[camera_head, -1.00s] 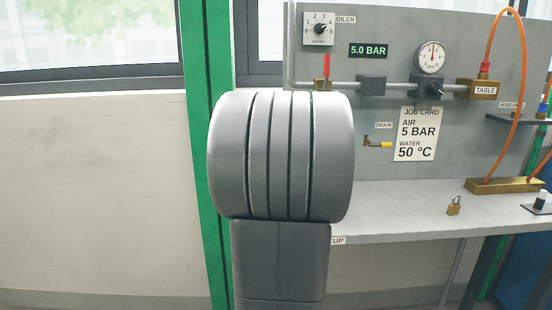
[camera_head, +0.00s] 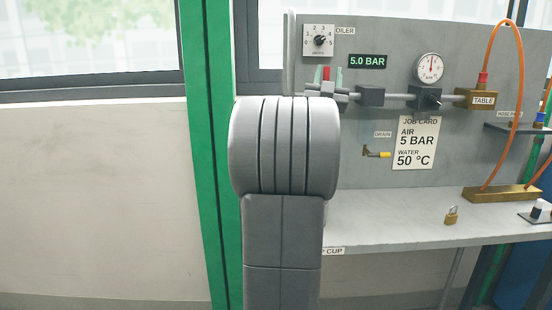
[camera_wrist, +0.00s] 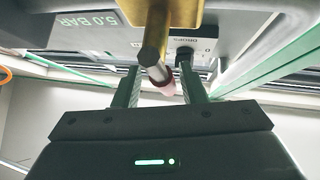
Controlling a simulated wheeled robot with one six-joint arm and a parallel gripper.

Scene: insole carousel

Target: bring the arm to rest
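My arm (camera_head: 283,235) rises in front of the panel in the head view. My gripper (camera_head: 329,76) shows beyond its top, with a green finger on each side of a red lever (camera_head: 326,73). In the wrist view my gripper (camera_wrist: 159,68) is open, its two green fingers well apart. A brass valve body (camera_wrist: 173,14) with a steel stem and pinkish-red end (camera_wrist: 164,85) shows between them. I see no finger contact with it, though depth is hard to judge.
The grey panel carries an oiler dial (camera_head: 319,41), a 5.0 BAR display (camera_head: 367,61), a gauge (camera_head: 429,67) and a pipe.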

